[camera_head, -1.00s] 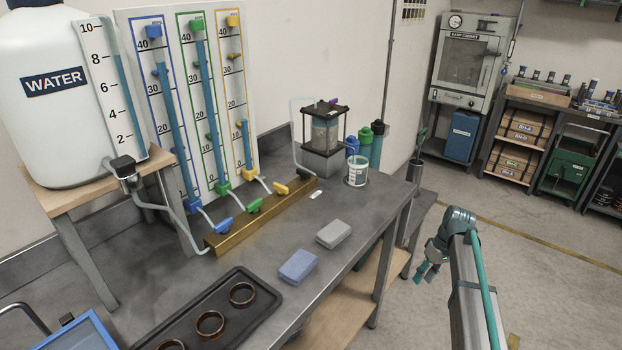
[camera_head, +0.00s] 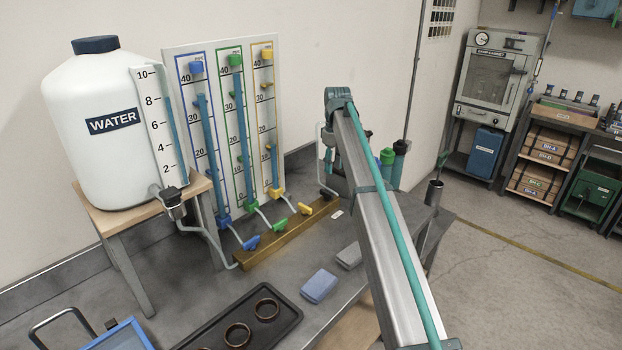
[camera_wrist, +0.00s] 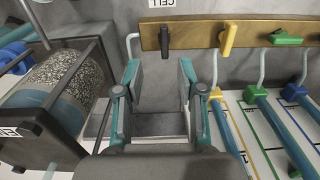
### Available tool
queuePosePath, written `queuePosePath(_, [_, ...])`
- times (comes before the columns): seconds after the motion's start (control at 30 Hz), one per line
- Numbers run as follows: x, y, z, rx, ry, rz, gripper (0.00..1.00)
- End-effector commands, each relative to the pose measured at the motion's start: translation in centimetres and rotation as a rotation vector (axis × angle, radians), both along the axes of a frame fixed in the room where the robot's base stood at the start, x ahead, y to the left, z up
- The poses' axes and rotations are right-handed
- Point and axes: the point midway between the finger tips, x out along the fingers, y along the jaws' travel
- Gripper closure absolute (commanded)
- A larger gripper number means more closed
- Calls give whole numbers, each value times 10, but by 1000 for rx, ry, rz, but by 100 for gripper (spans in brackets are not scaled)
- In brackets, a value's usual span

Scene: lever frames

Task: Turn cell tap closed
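The cell tap (camera_wrist: 165,40) is a black lever on the brass manifold bar (camera_wrist: 195,33), beside a label reading CELL (camera_wrist: 166,3) in the wrist view. Its handle lies across the bar's length. My gripper (camera_wrist: 159,80) is open and empty, its two fingers apart below the tap in that view and not touching it. In the head view the dark tap (camera_head: 326,196) shows at the bar's far right end. There my gripper (camera_head: 330,165) is near the bar's right end, partly hidden by my arm.
Yellow (camera_wrist: 228,40) and green (camera_wrist: 286,39) taps sit along the same bar, with a blue tap (camera_head: 251,243) farther along. The test cell (camera_wrist: 60,90) with gravel stands close left of my gripper in the wrist view. Gauge tubes (camera_wrist: 270,115) stand at right.

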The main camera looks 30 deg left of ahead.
Motion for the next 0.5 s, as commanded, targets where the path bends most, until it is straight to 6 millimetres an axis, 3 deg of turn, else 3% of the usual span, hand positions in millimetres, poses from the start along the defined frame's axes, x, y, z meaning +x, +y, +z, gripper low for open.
queuePosePath(0.03, [1, 9, 6, -8, -5, 3, 61])
queuePosePath(0.17, [0, 15, 1, -16, -10, 3, 61])
queuePosePath(0.5, [-2, 14, -48, -16, -8, 4, 61])
